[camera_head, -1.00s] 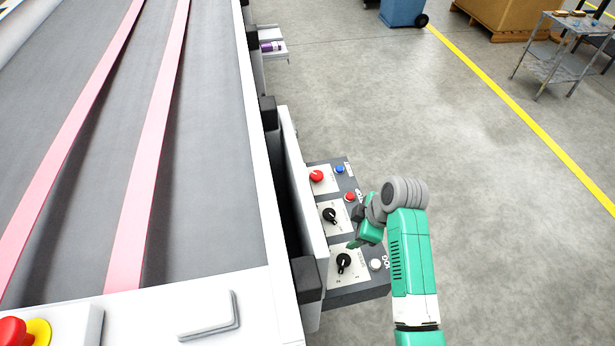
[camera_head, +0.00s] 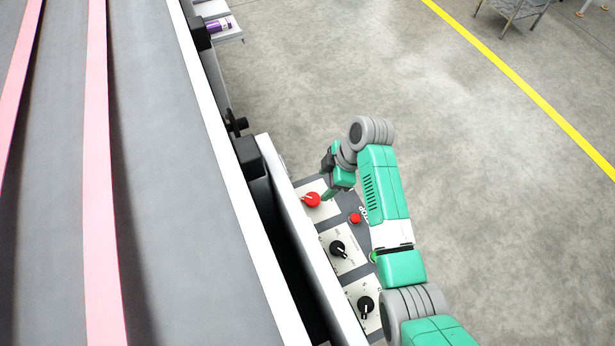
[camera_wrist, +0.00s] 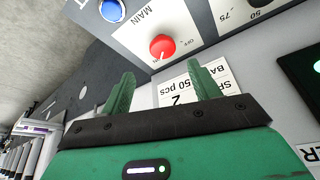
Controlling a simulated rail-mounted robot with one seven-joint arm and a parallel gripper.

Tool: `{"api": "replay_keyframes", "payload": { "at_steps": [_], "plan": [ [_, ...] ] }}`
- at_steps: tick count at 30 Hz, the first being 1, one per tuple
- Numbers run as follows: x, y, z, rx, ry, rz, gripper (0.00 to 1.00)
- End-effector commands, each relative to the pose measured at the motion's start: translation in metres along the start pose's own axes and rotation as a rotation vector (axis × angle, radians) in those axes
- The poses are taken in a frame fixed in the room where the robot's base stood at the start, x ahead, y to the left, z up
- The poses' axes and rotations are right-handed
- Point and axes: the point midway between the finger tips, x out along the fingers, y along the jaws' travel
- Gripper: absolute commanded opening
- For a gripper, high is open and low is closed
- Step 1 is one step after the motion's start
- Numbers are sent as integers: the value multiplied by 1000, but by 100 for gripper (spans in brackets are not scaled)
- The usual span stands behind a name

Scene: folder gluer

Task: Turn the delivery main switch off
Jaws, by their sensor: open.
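The delivery main switch is a red rotary knob (camera_head: 312,200) on a light plate at the far end of the control panel. In the wrist view the red knob (camera_wrist: 162,46) sits on a plate lettered "MAIN", with "OFF" printed beside it. I cannot tell for sure which marking it points to. My gripper (camera_head: 329,196) is just to the right of the knob in the head view. In the wrist view my gripper (camera_wrist: 163,77) is open and empty, its two green fingers apart, with the knob beyond and between the tips. I see no contact.
Two black knobs (camera_head: 337,249) (camera_head: 366,306) and a red button (camera_head: 355,218) are on the same panel. A blue button (camera_wrist: 112,10) is near the main plate. A printed card (camera_wrist: 180,92) lies behind the fingers. The belt machine borders the left; open floor lies right.

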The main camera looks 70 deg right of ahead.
Motion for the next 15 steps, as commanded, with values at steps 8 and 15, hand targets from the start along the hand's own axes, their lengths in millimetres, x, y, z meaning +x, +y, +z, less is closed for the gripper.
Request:
{"api": "replay_keyframes", "payload": {
  "at_steps": [8, 15],
  "plan": [
    [44, 0, 0, 1, 0, -3, 62],
    [74, 0, 0, 0, 0, -1, 62]
  ]
}}
